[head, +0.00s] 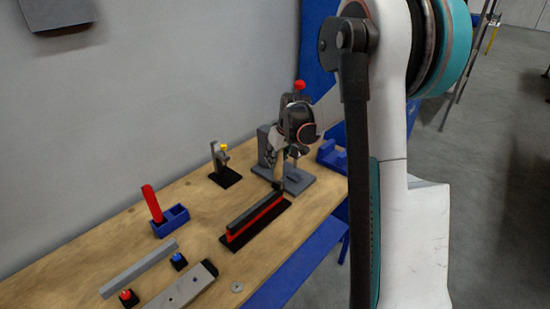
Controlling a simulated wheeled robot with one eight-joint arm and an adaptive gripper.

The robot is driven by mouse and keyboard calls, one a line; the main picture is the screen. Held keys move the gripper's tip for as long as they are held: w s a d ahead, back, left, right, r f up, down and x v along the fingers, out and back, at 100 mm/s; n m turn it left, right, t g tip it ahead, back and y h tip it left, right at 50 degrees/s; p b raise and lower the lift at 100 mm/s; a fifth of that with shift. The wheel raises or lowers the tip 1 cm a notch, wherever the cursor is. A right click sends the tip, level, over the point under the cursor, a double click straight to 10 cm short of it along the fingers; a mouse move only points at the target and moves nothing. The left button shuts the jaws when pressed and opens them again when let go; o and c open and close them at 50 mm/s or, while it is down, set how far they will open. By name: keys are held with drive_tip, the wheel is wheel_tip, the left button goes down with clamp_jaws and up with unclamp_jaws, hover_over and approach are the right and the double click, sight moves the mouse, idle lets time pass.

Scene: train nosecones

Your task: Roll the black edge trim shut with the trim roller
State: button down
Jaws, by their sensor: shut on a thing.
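The black edge trim (250,213) runs along the top of a red strip (254,223) on a dark base plate on the wooden bench. My gripper (287,156) is over the far end of the trim, shut on a slim tool with a tan handle, which I take to be the trim roller (279,168). The tool points down, and its dark lower end is at or just above the trim's far end. Contact is too small to tell. My arm hides part of the bench's right side.
A grey stand (268,148) is close behind my gripper, with a blue holder (331,155) to its right. A small clamp (220,163) and a blue box (171,221) with a red handle (152,204) are left. Grey bars (138,268) lie in front.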

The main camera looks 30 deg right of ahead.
drive_tip(key=shift+r+p, duration=1.5)
drive_tip(key=shift+r, duration=1)
